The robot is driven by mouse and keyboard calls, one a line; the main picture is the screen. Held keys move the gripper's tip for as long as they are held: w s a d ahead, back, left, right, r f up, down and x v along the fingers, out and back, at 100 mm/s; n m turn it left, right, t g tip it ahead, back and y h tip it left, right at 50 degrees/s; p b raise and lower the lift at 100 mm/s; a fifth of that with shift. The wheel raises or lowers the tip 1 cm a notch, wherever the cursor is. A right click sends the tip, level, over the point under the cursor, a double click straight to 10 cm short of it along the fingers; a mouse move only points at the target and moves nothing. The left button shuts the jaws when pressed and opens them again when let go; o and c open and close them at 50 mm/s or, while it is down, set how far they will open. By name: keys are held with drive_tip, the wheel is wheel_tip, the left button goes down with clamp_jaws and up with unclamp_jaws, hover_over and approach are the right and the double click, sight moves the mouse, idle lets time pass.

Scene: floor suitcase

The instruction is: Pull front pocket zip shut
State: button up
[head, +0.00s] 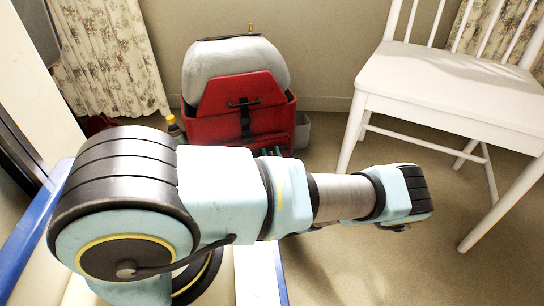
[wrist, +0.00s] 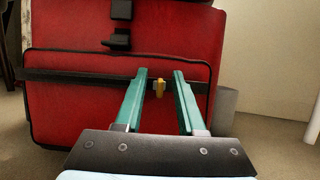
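The red suitcase (head: 215,132) stands upright on the floor near the wall, and its red front fills much of the wrist view (wrist: 60,120). The front pocket (wrist: 90,65) has a black curved edge, and a dark straight band (wrist: 65,78) runs across it. A small yellow zip pull (wrist: 159,88) shows at the band. My gripper (wrist: 159,72) is open, with its two green fingers on either side of the pull in the picture. I cannot tell whether they touch it. In the head view my arm hides the suitcase's lower front and most of the gripper.
A white chair (head: 450,90) stands to the right of the suitcase. A grey bin (head: 301,130) is close by the suitcase's right side, and a yellow-capped bottle (head: 172,125) is at its left. Carpet between suitcase and chair is clear.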

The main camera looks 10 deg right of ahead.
clamp_jaws()
idle(1.3)
